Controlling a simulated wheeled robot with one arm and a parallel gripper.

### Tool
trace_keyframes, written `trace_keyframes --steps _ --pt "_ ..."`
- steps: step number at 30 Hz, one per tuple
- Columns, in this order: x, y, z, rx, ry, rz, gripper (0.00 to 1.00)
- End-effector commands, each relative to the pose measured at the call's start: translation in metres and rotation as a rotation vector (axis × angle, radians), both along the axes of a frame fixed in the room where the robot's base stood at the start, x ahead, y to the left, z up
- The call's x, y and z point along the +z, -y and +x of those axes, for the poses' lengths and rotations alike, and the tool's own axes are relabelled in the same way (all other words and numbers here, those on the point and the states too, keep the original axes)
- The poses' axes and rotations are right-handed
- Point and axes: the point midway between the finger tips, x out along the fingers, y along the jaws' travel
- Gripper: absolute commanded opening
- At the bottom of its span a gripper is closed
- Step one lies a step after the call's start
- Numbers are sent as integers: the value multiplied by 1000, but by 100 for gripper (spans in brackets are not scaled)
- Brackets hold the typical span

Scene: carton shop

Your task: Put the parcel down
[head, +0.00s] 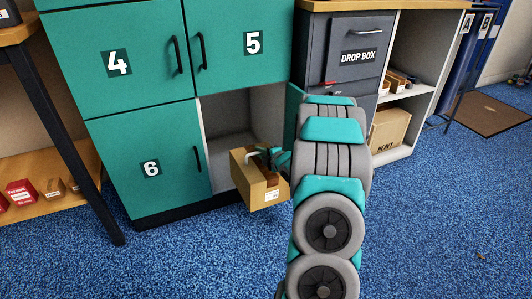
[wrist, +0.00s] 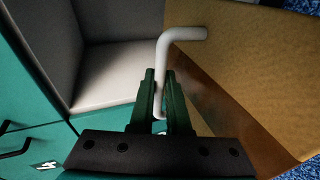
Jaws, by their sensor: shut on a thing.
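The parcel (head: 256,186) is a brown cardboard box with a white label and a white bent handle. It hangs at the mouth of an open, empty-looking grey locker compartment (head: 226,118), below door 5. My gripper (head: 272,155) is shut on the handle (wrist: 183,36); in the wrist view my gripper (wrist: 161,90) has its green fingers on either side of the white bar. The brown parcel (wrist: 255,62) fills the right of that view, with the compartment's grey interior (wrist: 108,75) at left. I cannot tell whether the parcel touches the compartment floor.
Teal locker doors 4 (head: 118,62), 5 (head: 252,42) and 6 (head: 151,168) are shut. A teal open door edge (head: 293,110) stands beside my arm. A dark drop box (head: 357,57) and a shelf with a carton (head: 389,128) are right.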

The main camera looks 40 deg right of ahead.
Motion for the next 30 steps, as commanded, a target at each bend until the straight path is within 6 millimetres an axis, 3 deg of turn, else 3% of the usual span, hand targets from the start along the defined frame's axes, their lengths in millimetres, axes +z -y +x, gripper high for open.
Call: trace_keyframes --steps 17,23,30 --pt "41 -92 4 99 5 -6 0" --pt "59 -137 5 147 5 -4 0" --pt "86 -206 7 220 6 -5 0"
